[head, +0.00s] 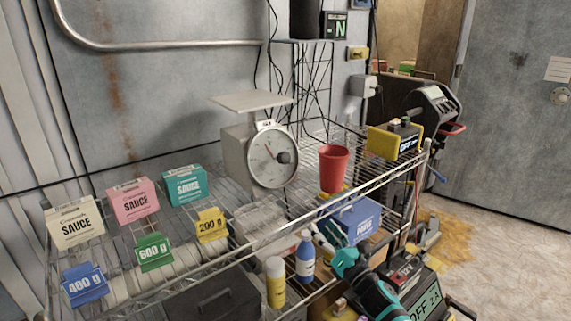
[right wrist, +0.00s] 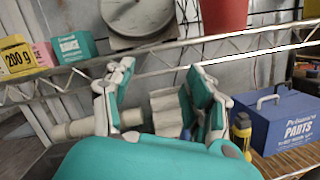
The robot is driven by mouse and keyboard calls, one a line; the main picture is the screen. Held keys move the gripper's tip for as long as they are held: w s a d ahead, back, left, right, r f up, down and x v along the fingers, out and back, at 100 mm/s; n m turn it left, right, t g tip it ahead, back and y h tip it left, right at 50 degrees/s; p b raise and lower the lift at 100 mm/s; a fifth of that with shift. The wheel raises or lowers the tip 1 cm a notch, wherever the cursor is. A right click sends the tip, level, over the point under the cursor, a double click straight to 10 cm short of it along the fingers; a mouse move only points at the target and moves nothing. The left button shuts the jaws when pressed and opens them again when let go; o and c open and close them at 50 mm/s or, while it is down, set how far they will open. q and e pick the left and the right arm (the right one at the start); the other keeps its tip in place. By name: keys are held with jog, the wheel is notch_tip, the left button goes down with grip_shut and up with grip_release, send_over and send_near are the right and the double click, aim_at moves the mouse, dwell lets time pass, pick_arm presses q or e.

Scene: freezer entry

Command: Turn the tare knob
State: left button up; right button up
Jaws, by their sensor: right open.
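The kitchen scale (head: 239,152) stands on the top wire shelf, with a flat pan above its round dial (head: 265,165). The dark tare knob (head: 284,157) sits at the right side of the dial face. In the right wrist view, the lower part of the dial (right wrist: 138,14) shows at the top edge, and the knob is not clearly visible. My right gripper (head: 329,240) is open and empty, below and to the right of the scale, near the shelf's front rail. Its two fingers also show apart in the right wrist view (right wrist: 158,88). My left gripper is not in view.
A red cup (head: 333,168) stands right of the scale. Sauce boxes (head: 133,201) and weight tags (head: 211,225) line the shelf's left. The shelf's front rail (right wrist: 240,41) runs between my gripper and the dial. Bottles (head: 275,281) and a blue parts box (head: 357,220) are below.

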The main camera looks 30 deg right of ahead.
aim_at(287, 161)
notch_tip(287, 161, up, 10)
jog(key=a+n+t+y, duration=0.1)
jog(key=n+t+y, duration=0.1)
jog(key=n, duration=0.4)
pick_arm(q)
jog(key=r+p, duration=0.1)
jog(key=p, duration=0.1)
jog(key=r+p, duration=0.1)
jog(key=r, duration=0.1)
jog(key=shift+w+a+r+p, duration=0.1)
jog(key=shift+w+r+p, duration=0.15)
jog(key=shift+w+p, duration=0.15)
pick_arm(e)
jog(key=x, duration=1.6)
jog(key=shift+w+a+f, duration=0.15)
jog(key=shift+w+f, duration=0.05)
jog(key=shift+w, duration=0.1)
grip_shut()
